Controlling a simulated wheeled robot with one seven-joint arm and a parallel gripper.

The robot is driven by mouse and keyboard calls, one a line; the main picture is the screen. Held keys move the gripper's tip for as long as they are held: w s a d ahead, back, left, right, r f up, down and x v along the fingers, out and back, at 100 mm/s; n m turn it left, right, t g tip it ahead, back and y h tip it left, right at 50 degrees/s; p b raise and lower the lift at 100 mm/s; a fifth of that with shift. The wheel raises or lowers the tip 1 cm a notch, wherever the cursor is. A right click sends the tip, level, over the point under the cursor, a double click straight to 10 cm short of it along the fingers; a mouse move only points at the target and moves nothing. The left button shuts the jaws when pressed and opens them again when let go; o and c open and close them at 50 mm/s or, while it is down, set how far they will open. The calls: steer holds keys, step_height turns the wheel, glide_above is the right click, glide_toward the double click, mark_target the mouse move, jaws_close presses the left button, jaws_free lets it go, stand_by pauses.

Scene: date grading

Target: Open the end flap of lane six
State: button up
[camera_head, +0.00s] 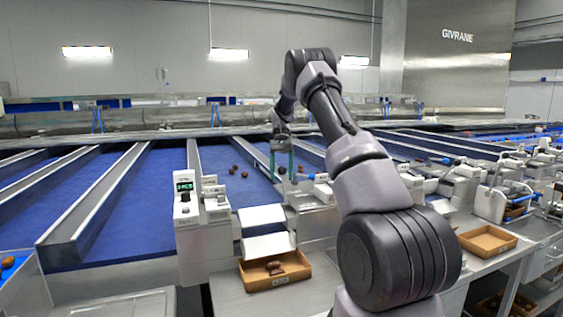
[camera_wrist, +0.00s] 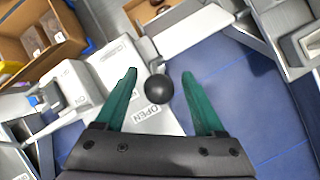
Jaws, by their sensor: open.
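In the wrist view a round black knob (camera_wrist: 158,89) sits between the two green fingers of my gripper (camera_wrist: 158,74), with a gap on each side. The fingers are open and hold nothing. Beside the knob is a white housing (camera_wrist: 150,113) with the word OPEN printed on it. In the head view my gripper (camera_head: 281,177) points down above the end of a blue lane (camera_head: 220,160), over the white fittings there. The knob is hard to make out in that view. No lane number is legible, and I cannot clearly make out the flap.
A white control post with a green display (camera_head: 184,187) stands left of my gripper. A cardboard box (camera_head: 256,282) with dates sits below a white chute (camera_head: 268,246). Another cardboard box (camera_head: 488,254) is at right. Loose dates (camera_head: 234,168) lie on the lane. Metal dividers (camera_head: 105,190) separate lanes.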

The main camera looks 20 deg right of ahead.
steer(key=v, duration=0.8)
steer(key=shift+w+r, duration=0.15)
steer(key=shift+r, duration=0.25)
